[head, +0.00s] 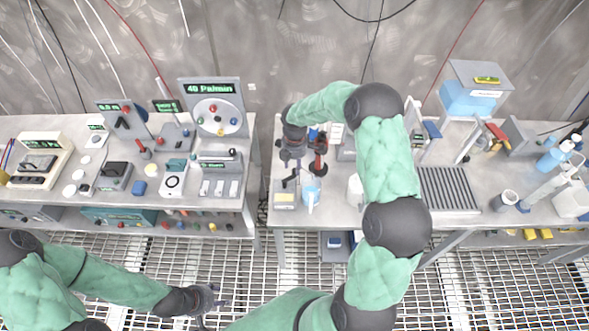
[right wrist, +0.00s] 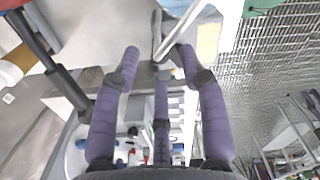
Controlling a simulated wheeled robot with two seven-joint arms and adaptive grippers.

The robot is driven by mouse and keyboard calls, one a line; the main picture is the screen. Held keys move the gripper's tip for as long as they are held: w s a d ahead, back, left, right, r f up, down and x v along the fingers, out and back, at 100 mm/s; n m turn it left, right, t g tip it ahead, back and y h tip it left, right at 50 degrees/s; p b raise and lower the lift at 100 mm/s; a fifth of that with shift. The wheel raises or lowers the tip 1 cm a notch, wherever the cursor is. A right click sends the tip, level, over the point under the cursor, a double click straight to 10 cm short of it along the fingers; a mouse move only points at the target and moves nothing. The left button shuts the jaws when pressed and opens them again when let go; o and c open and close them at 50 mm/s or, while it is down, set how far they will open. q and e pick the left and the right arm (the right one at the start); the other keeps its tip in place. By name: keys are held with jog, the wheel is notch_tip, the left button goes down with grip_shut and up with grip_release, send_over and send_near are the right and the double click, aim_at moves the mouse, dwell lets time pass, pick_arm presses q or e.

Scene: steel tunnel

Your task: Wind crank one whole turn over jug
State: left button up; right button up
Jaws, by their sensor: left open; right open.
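A light blue jug (head: 311,193) stands near the front left edge of the right bench. A thin dark crank (head: 290,181) shows just left of and behind it, by a small pale box. My right gripper (head: 292,157) is open above and behind the crank, fingers pointing down. In the right wrist view my spread purple fingers (right wrist: 160,62) point toward a bent metal bar (right wrist: 158,38), apparently the crank; I cannot tell if they touch it. A pale blue-white part at the top there may be the jug (right wrist: 226,22). My left gripper (head: 207,299) is open and empty over the grating floor.
A black and red stand (head: 318,155) is close right of my right gripper. A white jug (head: 355,190) stands right of the blue one, partly behind my right arm. The left bench (head: 50,192) holds panels and dials. A gap separates the benches.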

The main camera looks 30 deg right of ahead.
notch_tip(320, 180, up, 8)
jog(key=shift+f, duration=0.15)
